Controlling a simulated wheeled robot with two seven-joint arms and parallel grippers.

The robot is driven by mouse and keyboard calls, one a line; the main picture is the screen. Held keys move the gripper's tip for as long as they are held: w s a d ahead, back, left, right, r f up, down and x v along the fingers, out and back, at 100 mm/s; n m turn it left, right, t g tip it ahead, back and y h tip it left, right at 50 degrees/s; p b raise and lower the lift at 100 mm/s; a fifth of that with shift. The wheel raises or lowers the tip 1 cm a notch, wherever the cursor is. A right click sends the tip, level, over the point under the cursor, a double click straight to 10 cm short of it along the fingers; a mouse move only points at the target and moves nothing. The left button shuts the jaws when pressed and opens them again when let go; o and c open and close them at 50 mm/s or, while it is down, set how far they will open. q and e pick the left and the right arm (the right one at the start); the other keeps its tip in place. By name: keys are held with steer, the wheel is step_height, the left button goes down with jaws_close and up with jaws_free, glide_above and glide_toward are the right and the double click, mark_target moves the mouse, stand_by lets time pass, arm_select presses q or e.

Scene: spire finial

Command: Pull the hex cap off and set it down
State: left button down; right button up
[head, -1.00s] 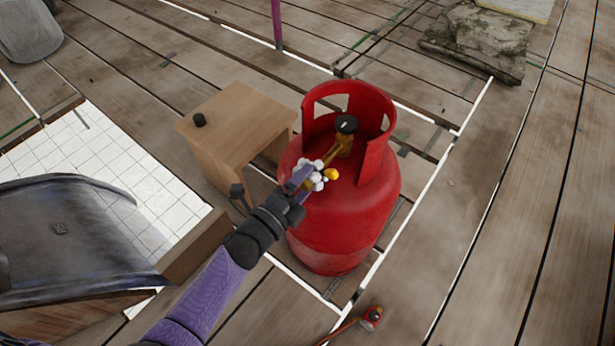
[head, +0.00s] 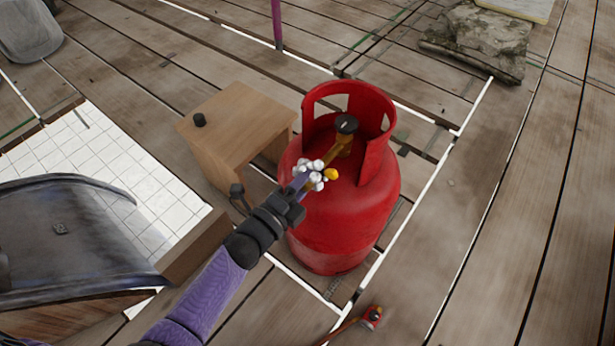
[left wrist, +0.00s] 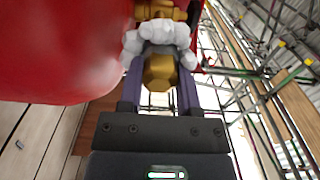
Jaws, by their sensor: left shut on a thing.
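A red gas cylinder (head: 335,230) stands upright on the plank floor. A brass valve (head: 343,148) with a black knob (head: 346,124) sits inside its collar. The brass hex cap (left wrist: 160,72) is between the purple fingers of my left gripper (left wrist: 160,85). White lumps (left wrist: 160,35) surround the joint between the cap and the brass fitting (left wrist: 160,10); they hide whether the two touch. My right gripper is not in view.
A wooden stool (head: 235,110) with a small black object (head: 199,120) on it stands close left of the cylinder. A dark chair-like object (head: 70,240) is at the lower left. A red-headed tool (head: 371,317) lies on the floor. Planks to the right are clear.

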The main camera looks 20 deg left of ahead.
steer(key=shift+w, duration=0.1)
arm_select(q)
steer(key=p+v, duration=0.1)
steer(key=v, duration=0.5)
steer(key=shift+p, duration=0.4)
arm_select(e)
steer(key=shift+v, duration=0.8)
arm_select(q)
steer(key=shift+r, duration=0.1)
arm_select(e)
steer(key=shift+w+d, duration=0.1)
arm_select(q)
steer(key=s+r+n+y+p, duration=0.2)
steer(key=r+p, duration=1.1)
steer(key=r, duration=0.9)
steer(key=s+r+n+t+y+p, duration=0.1)
steer(key=s+r+y+p, duration=0.3)
steer(key=r+p, duration=1)
steer(key=s+r+n, duration=0.1)
steer(key=s+r, duration=0.2)
steer(key=r, duration=0.6)
steer(key=shift+s+d, duration=0.2)
steer(key=shift+d, duration=0.1)
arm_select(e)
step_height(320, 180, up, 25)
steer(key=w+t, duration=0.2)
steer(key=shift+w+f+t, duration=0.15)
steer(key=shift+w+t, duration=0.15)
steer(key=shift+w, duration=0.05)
